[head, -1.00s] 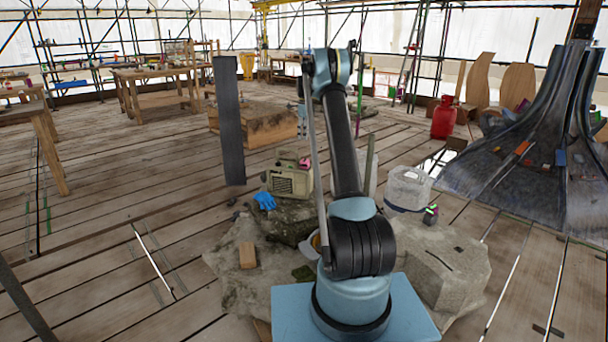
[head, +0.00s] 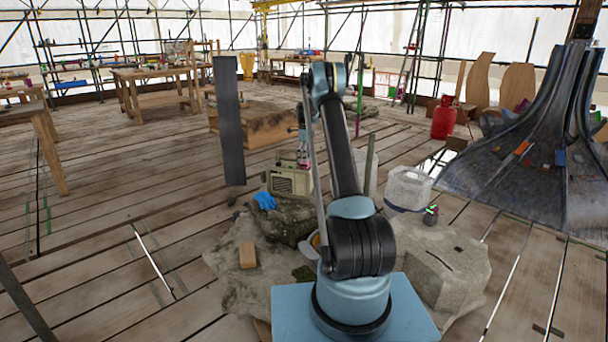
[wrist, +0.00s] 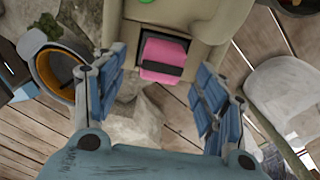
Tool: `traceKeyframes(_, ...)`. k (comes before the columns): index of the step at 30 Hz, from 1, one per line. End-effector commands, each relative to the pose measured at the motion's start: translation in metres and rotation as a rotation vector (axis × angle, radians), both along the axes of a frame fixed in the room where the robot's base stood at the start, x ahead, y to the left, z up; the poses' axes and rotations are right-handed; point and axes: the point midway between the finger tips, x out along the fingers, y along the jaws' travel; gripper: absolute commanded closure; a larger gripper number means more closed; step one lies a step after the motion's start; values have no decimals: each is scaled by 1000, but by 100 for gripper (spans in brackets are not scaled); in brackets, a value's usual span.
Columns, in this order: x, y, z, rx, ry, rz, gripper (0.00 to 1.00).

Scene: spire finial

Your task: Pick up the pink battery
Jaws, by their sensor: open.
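The pink battery (wrist: 163,56) has a dark band across it and sits in a recess on top of the beige radio-like device (wrist: 192,25). In the head view, a small pink patch of the battery (head: 304,163) shows on top of the device (head: 289,181), partly behind my arm. My gripper (wrist: 161,72) is open in the wrist view, with one blue-padded finger on each side of the battery and apart from it. In the head view, my gripper (head: 302,151) is just above the device, and its fingertips are hard to make out.
The device stands on rough stone blocks (head: 246,236) with a blue glove (head: 265,201) beside it. A whitish translucent container (head: 408,189) stands to the right. In the wrist view, a hard hat (wrist: 60,72) with an orange inside lies at left. Open plank floor lies left.

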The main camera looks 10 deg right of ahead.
Motion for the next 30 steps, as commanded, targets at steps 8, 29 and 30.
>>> traceKeyframes(8,2,1,-36,0,0,0,35)
traceKeyframes(29,2,1,-47,0,0,0,90)
traceKeyframes(30,2,1,-47,0,0,0,90)
